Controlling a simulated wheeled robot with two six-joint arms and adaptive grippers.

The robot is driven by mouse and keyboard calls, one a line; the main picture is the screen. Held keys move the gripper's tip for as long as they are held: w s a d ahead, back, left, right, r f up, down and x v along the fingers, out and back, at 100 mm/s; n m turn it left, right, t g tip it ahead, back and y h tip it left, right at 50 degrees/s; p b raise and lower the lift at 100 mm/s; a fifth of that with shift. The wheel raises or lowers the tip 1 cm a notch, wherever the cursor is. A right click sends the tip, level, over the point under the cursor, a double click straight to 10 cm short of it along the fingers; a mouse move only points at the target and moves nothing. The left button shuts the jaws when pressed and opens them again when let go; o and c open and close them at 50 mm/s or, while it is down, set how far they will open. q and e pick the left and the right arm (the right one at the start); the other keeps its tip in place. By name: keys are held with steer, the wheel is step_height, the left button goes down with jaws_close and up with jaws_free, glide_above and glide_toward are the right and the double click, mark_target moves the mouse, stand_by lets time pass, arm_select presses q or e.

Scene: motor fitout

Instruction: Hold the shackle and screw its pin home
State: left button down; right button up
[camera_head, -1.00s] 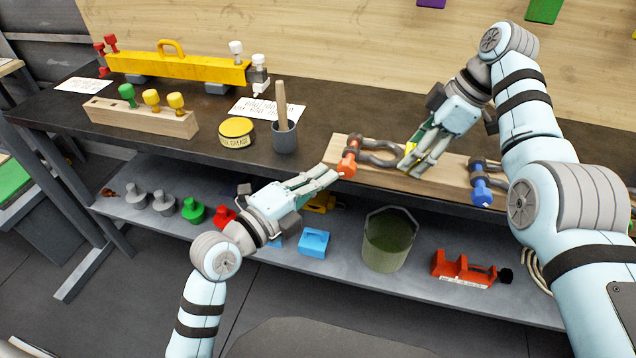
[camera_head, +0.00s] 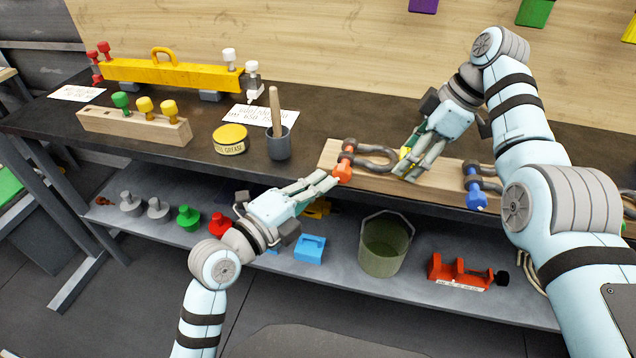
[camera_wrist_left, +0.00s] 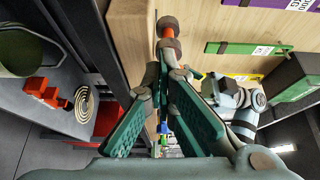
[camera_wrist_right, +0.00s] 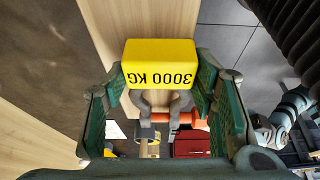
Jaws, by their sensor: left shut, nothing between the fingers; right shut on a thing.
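A dark grey shackle (camera_head: 372,157) with an orange pin (camera_head: 343,170) lies over the wooden block (camera_head: 445,188) at the bench's front edge. The pin's head points toward the front. My right gripper (camera_head: 406,166) is shut on the shackle's yellow "3000 KG" block, seen in the right wrist view (camera_wrist_right: 162,64); the grey bow and orange pin show beyond it. My left gripper (camera_head: 332,180) is shut and empty, its fingertips right beside the pin head. In the left wrist view the orange pin (camera_wrist_left: 168,32) shows beyond the closed tips; I cannot tell whether they touch.
A second shackle with a blue pin (camera_head: 475,186) is at the block's right. A grease tin (camera_head: 230,140) and a grey cup (camera_head: 279,143) with a stick stand left on the bench. The shelf below holds a green bucket (camera_head: 384,245) and a red tool (camera_head: 458,272).

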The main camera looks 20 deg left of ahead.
arm_select(q)
steer(key=shift+r, duration=0.35)
steer(key=shift+r, duration=0.75)
